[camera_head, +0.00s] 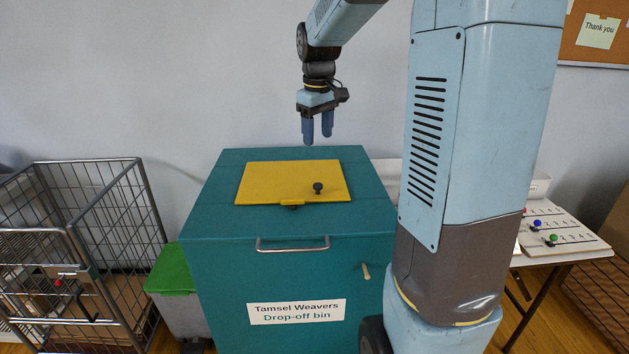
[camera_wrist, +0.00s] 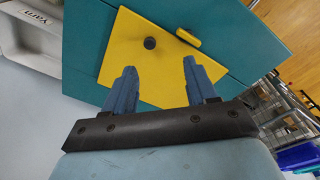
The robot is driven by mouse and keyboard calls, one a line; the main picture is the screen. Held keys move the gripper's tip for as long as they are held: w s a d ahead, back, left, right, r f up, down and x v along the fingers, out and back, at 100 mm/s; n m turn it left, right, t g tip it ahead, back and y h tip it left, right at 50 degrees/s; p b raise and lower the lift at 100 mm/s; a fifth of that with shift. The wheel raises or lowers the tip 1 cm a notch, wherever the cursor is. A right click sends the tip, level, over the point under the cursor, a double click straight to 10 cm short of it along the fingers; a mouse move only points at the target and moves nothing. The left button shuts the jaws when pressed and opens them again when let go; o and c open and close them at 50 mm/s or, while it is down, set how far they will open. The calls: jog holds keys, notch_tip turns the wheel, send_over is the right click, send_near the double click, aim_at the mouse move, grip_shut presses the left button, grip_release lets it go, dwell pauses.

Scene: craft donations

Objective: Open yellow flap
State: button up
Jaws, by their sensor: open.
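The yellow flap (camera_head: 275,182) lies flat and closed on top of the teal drop-off bin (camera_head: 225,270). A dark round knob (camera_head: 318,187) stands on the flap, right of its middle. A yellow lip juts from the flap's front edge, with a dark part under it. My gripper (camera_head: 318,142) hangs above the back of the flap, fingers down, apart from it and empty. In the wrist view the flap (camera_wrist: 135,60) and its knob (camera_wrist: 150,43) lie beyond my two open fingers (camera_wrist: 158,78); the yellow lip (camera_wrist: 188,37) shows at upper right.
A wire cage trolley (camera_head: 85,215) stands at the left, with a green-lidded grey container (camera_head: 170,270) between it and the bin. The bin front has a metal handle (camera_head: 292,246) and a small peg (camera_head: 366,271). A white table (camera_head: 545,258) stands at right.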

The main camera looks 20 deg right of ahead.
jog(key=n+g, duration=0.1)
send_near(318, 184)
notch_tip(318, 184, down, 9)
jog(key=shift+d+r, duration=0.15)
dwell(0.5)
jog(key=shift+c, duration=0.3)
grip_shut()
dwell(0.3)
